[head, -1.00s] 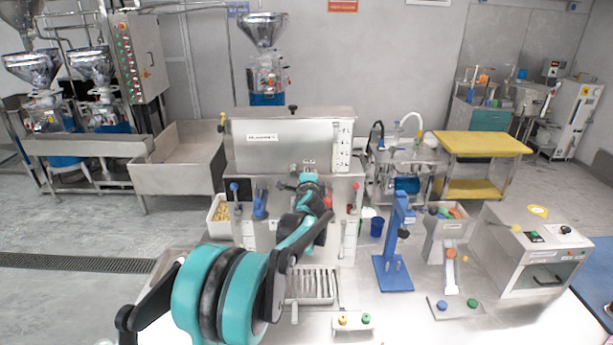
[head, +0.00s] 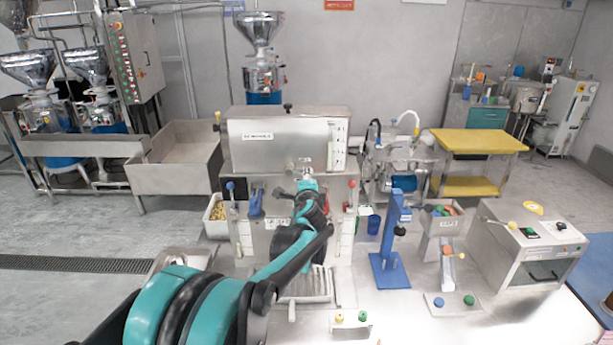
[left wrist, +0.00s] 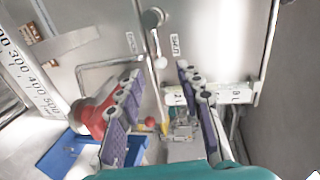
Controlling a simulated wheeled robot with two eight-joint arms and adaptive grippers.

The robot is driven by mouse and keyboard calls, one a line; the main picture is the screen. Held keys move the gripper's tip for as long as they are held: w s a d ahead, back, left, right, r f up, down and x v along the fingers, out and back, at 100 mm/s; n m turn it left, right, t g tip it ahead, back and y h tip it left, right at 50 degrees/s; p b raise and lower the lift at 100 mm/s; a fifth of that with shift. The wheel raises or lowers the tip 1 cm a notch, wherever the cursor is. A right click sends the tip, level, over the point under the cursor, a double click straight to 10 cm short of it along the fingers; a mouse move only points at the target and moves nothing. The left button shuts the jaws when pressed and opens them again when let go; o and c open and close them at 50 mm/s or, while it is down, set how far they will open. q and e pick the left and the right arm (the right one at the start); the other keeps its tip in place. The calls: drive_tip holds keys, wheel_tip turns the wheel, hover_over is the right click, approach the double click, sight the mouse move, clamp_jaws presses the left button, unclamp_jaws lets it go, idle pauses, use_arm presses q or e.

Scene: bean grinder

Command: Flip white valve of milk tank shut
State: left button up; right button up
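The milk tank (head: 262,145) is a steel box with a measuring scale, standing in the middle of the head view. In the left wrist view its steel front (left wrist: 205,28) fills the upper middle. No contact is clear. In the head view my left arm covers much of the tank's lower front. My right gripper is not in view.
Below the tank are a blue-knobbed lever (head: 230,186), a red-knobbed lever (head: 352,184) and a slotted tray (head: 318,288). A blue stand (head: 390,245) and a steel machine (head: 535,250) stand to the right. A red object (left wrist: 92,115) is beside my left finger in the wrist view.

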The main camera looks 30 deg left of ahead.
use_arm(q)
drive_tip(key=shift+v, duration=2.65)
drive_tip(key=shift+d, duration=0.1)
